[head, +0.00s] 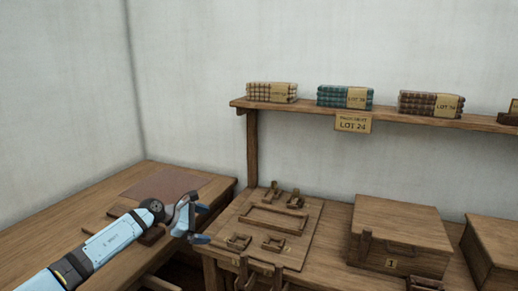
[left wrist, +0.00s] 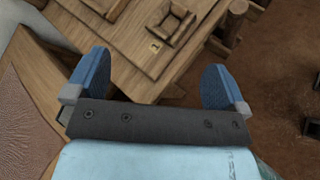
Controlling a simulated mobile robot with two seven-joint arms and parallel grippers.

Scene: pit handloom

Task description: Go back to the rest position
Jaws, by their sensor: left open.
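My left gripper (head: 198,222) comes in from the left in the head view, over the gap between the left table and the workbench. Its two blue fingers are spread apart with nothing between them. The left wrist view also shows this left gripper (left wrist: 158,85) open and empty, with wooden furniture below it. My right gripper is in neither view.
The left table (head: 60,225) bears a reddish-brown mat (head: 166,185). The workbench (head: 333,230) holds a board with wooden fittings (head: 275,219) and a box labelled 1 (head: 400,235). A wall shelf (head: 390,116) carries folded cloth bundles (head: 345,97).

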